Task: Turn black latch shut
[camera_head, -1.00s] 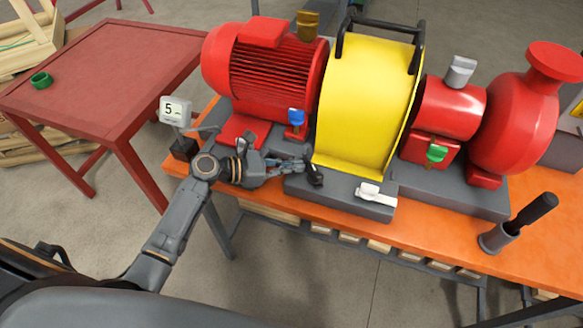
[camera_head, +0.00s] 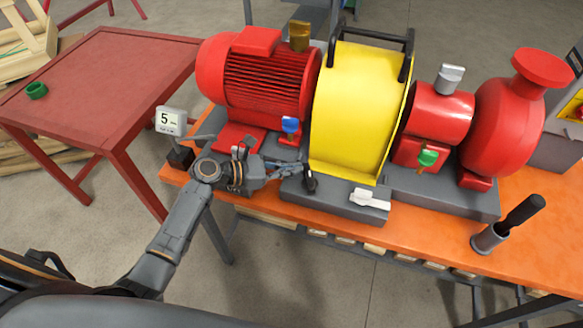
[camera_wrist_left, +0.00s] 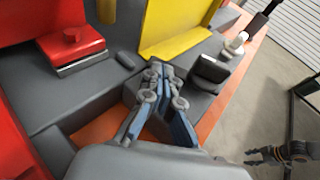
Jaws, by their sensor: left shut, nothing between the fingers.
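The black latch (camera_head: 310,180) sits on the grey base in front of the yellow guard, at the base's left front. It also shows in the left wrist view (camera_wrist_left: 208,70), where it stands just right of the fingertips. My left gripper (camera_head: 300,166) is shut and empty, its fingertips close beside the latch on its left side. Whether they touch the latch I cannot tell. In the left wrist view the closed fingers (camera_wrist_left: 158,76) point at the grey base. My right gripper (camera_wrist_left: 282,153) seems to show at the lower right of the wrist view, too small to judge.
A white latch (camera_head: 369,198) sits right of the black one. The yellow guard (camera_head: 360,110) rises behind, between the red motor (camera_head: 265,85) and red pump (camera_head: 505,125). A small display (camera_head: 170,121) stands left of my wrist. A black-handled tool (camera_head: 520,212) stands in a holder at right.

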